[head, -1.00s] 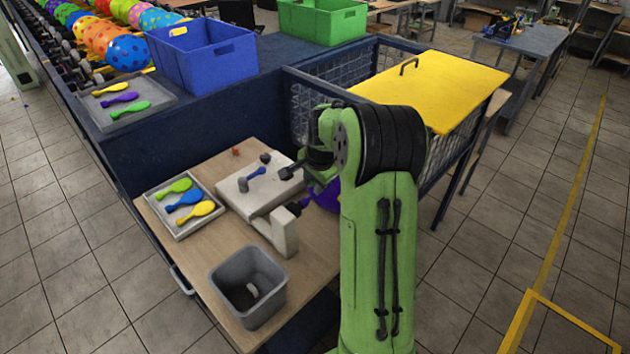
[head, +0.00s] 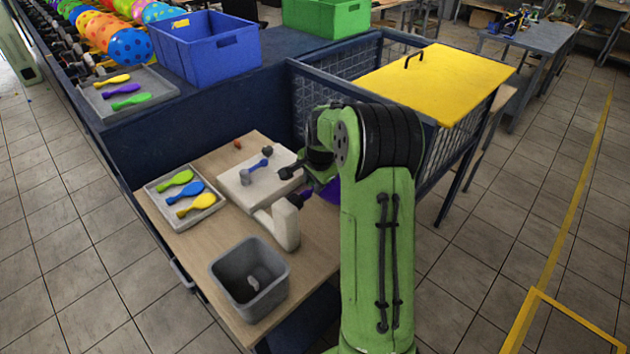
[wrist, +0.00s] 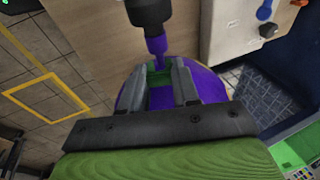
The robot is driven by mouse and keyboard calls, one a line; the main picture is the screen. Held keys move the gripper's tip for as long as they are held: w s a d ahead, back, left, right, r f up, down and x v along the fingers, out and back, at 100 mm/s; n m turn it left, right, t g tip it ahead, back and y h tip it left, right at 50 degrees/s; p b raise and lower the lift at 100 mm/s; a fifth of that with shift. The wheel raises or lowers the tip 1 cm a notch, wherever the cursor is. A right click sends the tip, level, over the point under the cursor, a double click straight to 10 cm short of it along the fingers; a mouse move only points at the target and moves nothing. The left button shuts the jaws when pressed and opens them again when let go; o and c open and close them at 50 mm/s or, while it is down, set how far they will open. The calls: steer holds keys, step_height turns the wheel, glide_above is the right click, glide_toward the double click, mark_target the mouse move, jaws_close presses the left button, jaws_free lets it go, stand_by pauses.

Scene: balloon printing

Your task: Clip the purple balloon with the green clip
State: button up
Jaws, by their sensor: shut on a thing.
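The inflated purple balloon (wrist: 207,83) sits under my gripper in the wrist view, with its narrow neck (wrist: 157,48) running up to a black nozzle (wrist: 149,12). My gripper (wrist: 161,75) is shut on the green clip (wrist: 160,73), which lies between the fingertips at the base of the balloon's neck. I cannot tell whether the clip fully encloses the neck. In the head view the purple balloon (head: 328,190) shows only in part beside my arm, and the clip is hidden there.
The nozzle belongs to a white device (head: 285,225) on the wooden table. A grey bin (head: 230,290) and a tray (head: 160,215) of deflated balloons stand left of it. A mesh cage (head: 310,90) with a yellow lid (head: 450,85) is behind my arm.

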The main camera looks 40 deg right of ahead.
mark_target(311, 191)
steer(key=shift+w+f+b, duration=0.1)
steer(key=shift+f+b, duration=0.2)
steer(key=shift+f, duration=0.1)
steer(key=shift+w+f+b, duration=0.2)
steer(key=shift+f+b, duration=0.25)
steer(key=shift+f, duration=0.25)
steer(key=shift+w+f+b, duration=0.15)
steer(key=shift+f+b, duration=0.15)
steer(key=shift+f, duration=0.1)
stand_by(0.6)
steer(key=o, duration=0.9)
steer(key=p+v, duration=0.1)
steer(key=v, duration=0.2)
steer(key=p+v, duration=0.2)
steer(key=v, duration=0.1)
steer(key=d+p+v, duration=0.1)
steer(key=p+v, duration=0.1)
steer(key=v, duration=0.1)
steer(key=shift+d+r, duration=0.1)
